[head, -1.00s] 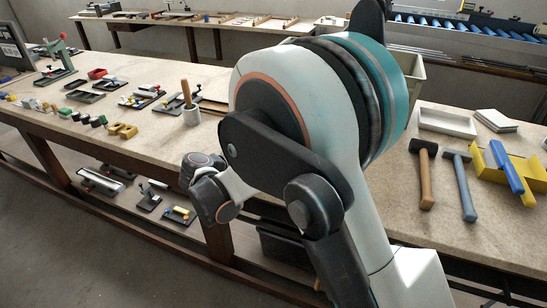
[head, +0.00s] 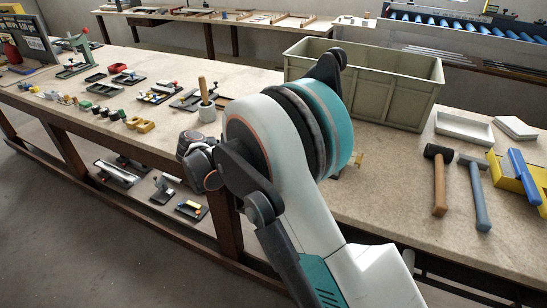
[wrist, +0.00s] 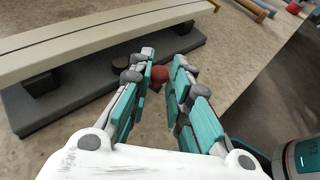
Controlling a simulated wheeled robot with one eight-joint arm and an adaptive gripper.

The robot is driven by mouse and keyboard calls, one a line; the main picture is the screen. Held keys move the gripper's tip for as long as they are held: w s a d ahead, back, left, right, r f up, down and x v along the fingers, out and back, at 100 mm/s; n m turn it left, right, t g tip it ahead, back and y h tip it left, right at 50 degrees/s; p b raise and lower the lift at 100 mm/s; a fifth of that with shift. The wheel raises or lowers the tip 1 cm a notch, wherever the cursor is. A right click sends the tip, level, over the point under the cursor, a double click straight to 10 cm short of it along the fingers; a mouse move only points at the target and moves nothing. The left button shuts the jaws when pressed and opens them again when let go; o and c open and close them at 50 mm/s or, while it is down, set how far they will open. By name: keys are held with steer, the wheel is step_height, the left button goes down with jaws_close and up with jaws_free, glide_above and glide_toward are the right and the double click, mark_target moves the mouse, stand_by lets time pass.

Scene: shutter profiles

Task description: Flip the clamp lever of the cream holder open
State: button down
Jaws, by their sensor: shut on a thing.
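In the wrist view, the two teal-and-grey fingers of my gripper (wrist: 163,70) are closed around a red ball knob (wrist: 160,75), apparently the end of the clamp lever. The lever's shaft is hidden. The cream holder (wrist: 100,42) is a long cream bar on a dark grey base (wrist: 75,110), to the left of and beyond the fingers. A dark round stub (wrist: 121,63) stands on the base near the fingertips. In the head view my arm hides my gripper, and I cannot make out the cream holder.
A grey-green crate (head: 365,88) stands behind my arm. In the wrist view the table edge (wrist: 265,80) runs at the right.

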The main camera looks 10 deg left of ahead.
steer(key=c, duration=1.5)
jaws_free()
steer(key=shift+c, duration=0.2)
steer(key=v, duration=1.2)
